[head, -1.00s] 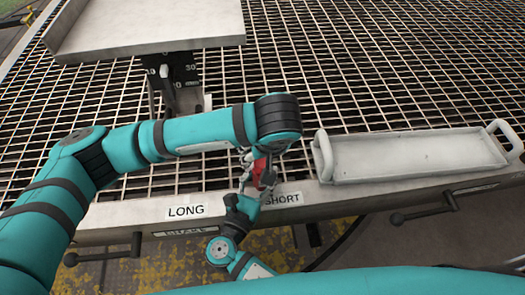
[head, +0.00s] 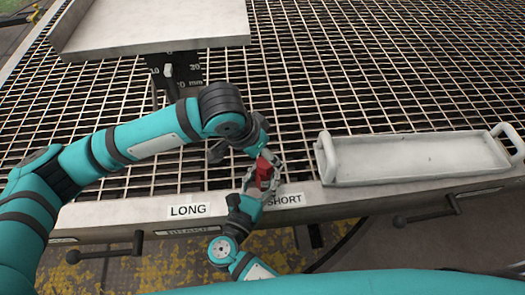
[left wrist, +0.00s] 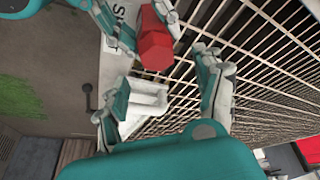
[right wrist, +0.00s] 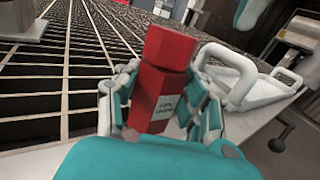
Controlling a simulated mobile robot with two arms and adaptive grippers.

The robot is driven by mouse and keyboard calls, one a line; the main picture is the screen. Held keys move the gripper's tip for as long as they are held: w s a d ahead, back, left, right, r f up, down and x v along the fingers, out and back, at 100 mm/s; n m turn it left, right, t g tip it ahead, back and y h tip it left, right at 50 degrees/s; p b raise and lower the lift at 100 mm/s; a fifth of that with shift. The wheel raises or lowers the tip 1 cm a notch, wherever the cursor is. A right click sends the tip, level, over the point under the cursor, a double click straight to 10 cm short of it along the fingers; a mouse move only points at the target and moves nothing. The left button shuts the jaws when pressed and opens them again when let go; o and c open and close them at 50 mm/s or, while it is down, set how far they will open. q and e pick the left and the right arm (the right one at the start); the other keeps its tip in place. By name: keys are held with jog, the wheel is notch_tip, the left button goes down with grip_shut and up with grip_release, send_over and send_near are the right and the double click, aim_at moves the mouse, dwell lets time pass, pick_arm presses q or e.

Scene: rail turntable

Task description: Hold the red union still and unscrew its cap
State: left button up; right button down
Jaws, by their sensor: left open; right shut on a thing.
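The red union (head: 263,171) stands in my right gripper (head: 262,184), above the grating's front edge between the LONG and SHORT labels. In the right wrist view my right gripper (right wrist: 162,112) is shut around its labelled lower body (right wrist: 155,100); the faceted red cap (right wrist: 170,47) sits on top, clear of the fingers. My left gripper (head: 240,150) is above and beside the union in the head view, partly hidden by its own arm. In the left wrist view my left gripper (left wrist: 165,88) is open and empty, with the red cap end (left wrist: 155,48) beyond its fingers.
A white tray with handles (head: 415,157) lies to the right on the grating. A raised pale plate (head: 150,28) stands at the back left above a black scale (head: 185,72). Lever handles (head: 425,214) stick out below the front rail. The grating behind is open.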

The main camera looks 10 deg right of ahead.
aim_at(264, 164)
pick_arm(q)
jog(key=shift+m, duration=0.6)
pick_arm(e)
jog(key=shift+s+f, duration=0.1)
jog(key=shift+f, duration=0.05)
pick_arm(q)
jog(key=shift+f, duration=0.1)
jog(key=shift+s+f, duration=0.1)
jog(key=shift+f, duration=1.85)
grip_shut()
jog(key=n, duration=0.3)
jog(key=shift+s+d+t+y, duration=0.15)
jog(key=shift+t+y, duration=0.15)
jog(key=shift+t, duration=0.1)
jog(key=n+y, duration=0.1)
jog(key=n, duration=0.2)
jog(key=shift+t, duration=0.3)
